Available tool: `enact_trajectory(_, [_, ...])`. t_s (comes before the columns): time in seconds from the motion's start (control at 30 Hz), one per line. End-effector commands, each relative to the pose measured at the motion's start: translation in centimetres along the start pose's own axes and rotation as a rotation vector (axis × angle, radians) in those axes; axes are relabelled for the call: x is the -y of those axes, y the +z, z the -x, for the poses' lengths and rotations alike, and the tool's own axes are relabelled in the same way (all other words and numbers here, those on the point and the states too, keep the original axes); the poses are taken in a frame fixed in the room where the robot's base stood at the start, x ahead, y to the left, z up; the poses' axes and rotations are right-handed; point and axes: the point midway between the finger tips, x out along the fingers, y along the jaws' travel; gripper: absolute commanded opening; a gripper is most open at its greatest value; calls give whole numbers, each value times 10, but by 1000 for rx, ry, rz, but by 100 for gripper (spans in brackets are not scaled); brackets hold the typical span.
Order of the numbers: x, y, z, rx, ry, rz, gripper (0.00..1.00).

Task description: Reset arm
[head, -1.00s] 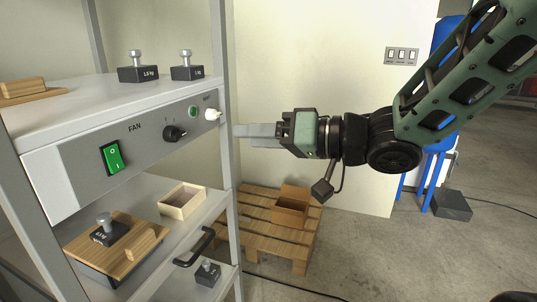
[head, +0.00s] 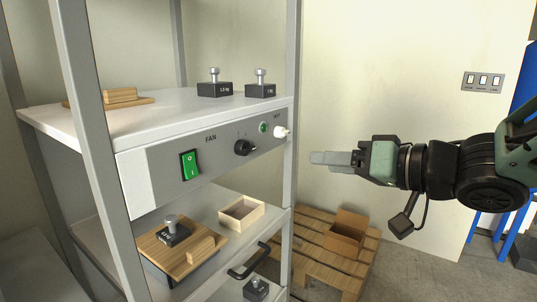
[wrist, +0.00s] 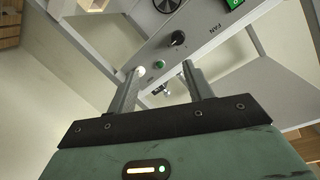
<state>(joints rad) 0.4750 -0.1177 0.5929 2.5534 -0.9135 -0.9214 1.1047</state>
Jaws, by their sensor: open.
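My gripper (head: 335,158) is in the head view, to the right of the rack, pointing left towards the fan panel's right end. It is apart from the panel and holds nothing. In the wrist view my gripper (wrist: 155,80) shows two parallel fingers spread apart with nothing between them. The fan panel (head: 218,150) has a green rocker switch (head: 189,165), a black knob (head: 244,147), a green indicator (head: 263,127) and a white knob (head: 281,132) at its right end. The black knob also shows in the wrist view (wrist: 178,39).
Two black weights (head: 214,89) and a wooden lid stand on the top shelf. Below are a wooden board (head: 205,263) with a weight and an open wooden box (head: 241,213). A pallet (head: 318,262) with a cardboard-coloured box is on the floor.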

Motion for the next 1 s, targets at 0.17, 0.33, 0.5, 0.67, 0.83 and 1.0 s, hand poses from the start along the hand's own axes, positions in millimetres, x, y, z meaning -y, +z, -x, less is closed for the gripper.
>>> enact_trajectory(0.17, [-12,23,-8,138,255,121,51])
enact_trajectory(0.33, [-14,71,8,409,446,210,51])
enact_trajectory(0.5, [8,130,48,778,511,271,51])
enact_trajectory(0.67, [41,173,91,1086,465,299,51])
enact_trajectory(0.83, [62,192,118,1254,408,306,51])
enact_trajectory(1.0, [65,195,123,1282,397,306,51])
